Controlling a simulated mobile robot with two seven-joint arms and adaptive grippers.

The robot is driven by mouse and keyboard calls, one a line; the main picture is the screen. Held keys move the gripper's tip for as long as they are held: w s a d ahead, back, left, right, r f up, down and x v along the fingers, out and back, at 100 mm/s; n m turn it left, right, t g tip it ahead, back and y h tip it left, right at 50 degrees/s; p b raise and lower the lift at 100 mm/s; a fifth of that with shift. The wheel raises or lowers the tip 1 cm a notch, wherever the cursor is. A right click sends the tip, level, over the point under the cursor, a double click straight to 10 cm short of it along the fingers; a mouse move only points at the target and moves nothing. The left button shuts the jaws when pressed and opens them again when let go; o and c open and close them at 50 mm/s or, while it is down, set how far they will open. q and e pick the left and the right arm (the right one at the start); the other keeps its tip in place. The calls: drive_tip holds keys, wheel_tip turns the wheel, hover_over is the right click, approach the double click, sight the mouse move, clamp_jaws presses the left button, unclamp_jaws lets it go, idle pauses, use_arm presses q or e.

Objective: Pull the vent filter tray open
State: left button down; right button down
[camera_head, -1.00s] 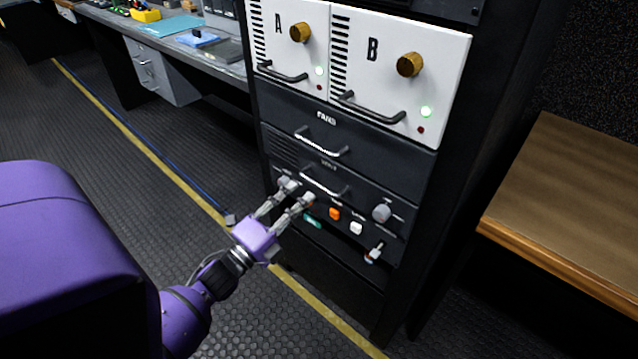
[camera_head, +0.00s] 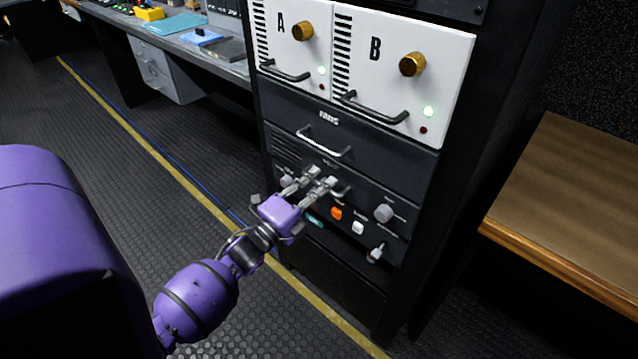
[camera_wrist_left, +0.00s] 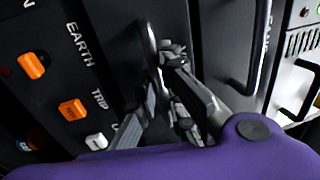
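The vent filter tray (camera_head: 284,153) is a dark, slatted front in the rack, below the FANS drawer, and looks shut. Its bar handle (camera_head: 343,192) is partly hidden by my fingers. In the left wrist view the handle (camera_wrist_left: 150,42) runs upright at the fingertips. My left gripper (camera_head: 318,179) is at this handle, its two fingers apart with a gap between them. The gripper also shows in the left wrist view (camera_wrist_left: 160,78). I cannot tell whether the fingers touch the bar. My right gripper is not in view.
The FANS drawer handle (camera_head: 323,142) juts out just above. White units A (camera_head: 290,55) and B (camera_head: 390,90) sit higher. An orange button (camera_head: 337,213), a white button (camera_head: 358,228) and a grey knob (camera_head: 383,213) are close below and right. A wooden bench (camera_head: 580,200) stands right.

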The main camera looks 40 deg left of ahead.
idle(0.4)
use_arm(q)
drive_tip(key=r+p+v, duration=0.2)
drive_tip(key=v, duration=0.9)
drive_tip(key=s+r+p+v, duration=0.1)
drive_tip(key=r+v, duration=0.1)
drive_tip(key=v, duration=0.9)
drive_tip(key=shift+a+p, duration=0.15)
drive_tip(key=shift+p, duration=0.2)
drive_tip(key=shift+s+r, duration=0.15)
drive_tip(key=c, duration=1.8)
unclamp_jaws()
drive_tip(key=v, duration=1.2)
